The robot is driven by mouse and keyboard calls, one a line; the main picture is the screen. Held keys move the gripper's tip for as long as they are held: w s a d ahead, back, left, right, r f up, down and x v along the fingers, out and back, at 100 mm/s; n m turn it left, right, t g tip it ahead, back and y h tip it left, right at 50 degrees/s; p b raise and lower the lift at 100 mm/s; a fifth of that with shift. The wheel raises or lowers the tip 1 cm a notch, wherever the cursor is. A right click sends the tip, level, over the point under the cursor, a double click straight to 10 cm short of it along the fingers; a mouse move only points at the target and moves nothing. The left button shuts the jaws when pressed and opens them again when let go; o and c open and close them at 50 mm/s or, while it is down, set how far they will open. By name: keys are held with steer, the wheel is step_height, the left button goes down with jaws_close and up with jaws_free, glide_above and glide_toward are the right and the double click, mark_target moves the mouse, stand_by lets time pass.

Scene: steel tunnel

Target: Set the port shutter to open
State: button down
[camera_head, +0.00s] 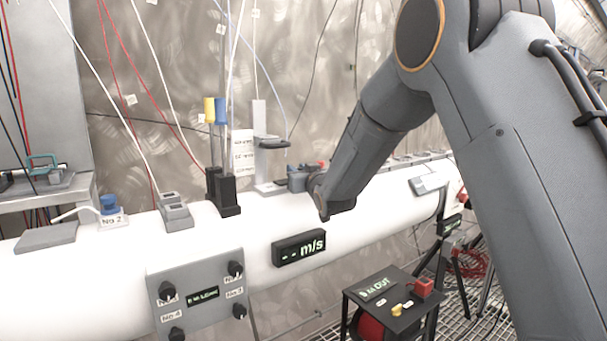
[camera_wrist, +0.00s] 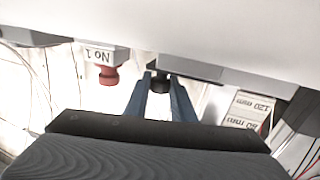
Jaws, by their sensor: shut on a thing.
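In the wrist view, the blue-grey fingers of my gripper (camera_wrist: 161,84) are closed on a small dark knob (camera_wrist: 160,85). The knob sits at a grey plate (camera_wrist: 200,68) on the white pipe, and I take this to be the port shutter. I cannot tell from these frames whether the shutter is open or closed.
In the head view, a blue knob (camera_head: 109,204) labelled No 2, a control panel (camera_head: 200,325), an m/s display (camera_head: 298,247) and a stand (camera_head: 258,140) show.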

steer(key=c, duration=1.9)
jaws_free()
steer(key=shift+w+d+r, duration=0.1)
steer(key=shift+d, duration=0.05)
steer(key=shift+c, duration=0.2)
steer(key=o, duration=0.4)
steer(key=shift+w+d, duration=0.1)
steer(key=shift+d, duration=0.05)
steer(key=shift+s, duration=0.35)
steer(key=b+v, duration=0.2)
steer(key=v, duration=0.5)
steer(key=shift+s, duration=0.1)
